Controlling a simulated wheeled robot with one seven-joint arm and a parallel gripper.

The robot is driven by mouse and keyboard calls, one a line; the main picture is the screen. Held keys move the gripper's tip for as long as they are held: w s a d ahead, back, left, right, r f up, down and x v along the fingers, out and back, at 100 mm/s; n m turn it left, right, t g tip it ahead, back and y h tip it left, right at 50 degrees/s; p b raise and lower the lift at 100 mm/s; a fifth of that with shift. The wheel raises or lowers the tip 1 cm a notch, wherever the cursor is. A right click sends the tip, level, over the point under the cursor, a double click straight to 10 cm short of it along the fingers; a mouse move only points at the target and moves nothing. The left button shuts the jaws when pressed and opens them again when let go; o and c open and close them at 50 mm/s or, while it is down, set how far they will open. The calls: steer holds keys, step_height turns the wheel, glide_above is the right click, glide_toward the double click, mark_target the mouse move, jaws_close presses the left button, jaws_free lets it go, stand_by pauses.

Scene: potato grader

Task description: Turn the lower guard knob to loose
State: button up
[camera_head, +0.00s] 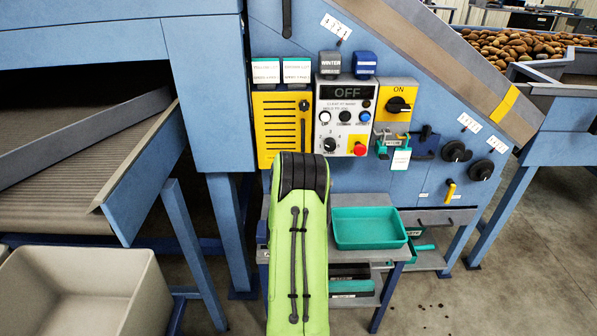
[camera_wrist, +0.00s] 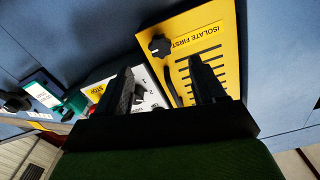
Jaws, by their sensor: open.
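The yellow guard (camera_head: 272,131) has slots and a dark vertical handle, left of the control panel. Its upper knob (camera_head: 304,104) is black, near the top right corner. My green arm covers the guard's lower right part in the head view, so the lower knob is hidden there. In the wrist view, which looks turned over, a black lobed knob (camera_wrist: 160,47) sits beside the "ISOLATE FIRST" label (camera_wrist: 196,36); it appears to be the lower one. My gripper (camera_wrist: 165,75) is open and empty, with the knob showing beyond the gap between its fingers. I see no contact.
The grey control panel (camera_head: 347,120) with buttons, a dial and a red stop button is just right of the guard. A teal tray (camera_head: 368,229) stands on a shelf below. A beige bin (camera_head: 84,290) is at the lower left. Open floor lies at the lower right.

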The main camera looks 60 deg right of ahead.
steer(key=p+x, duration=0.6)
steer(key=x, duration=0.2)
steer(key=c, duration=1.1)
steer(key=shift+o, duration=0.2)
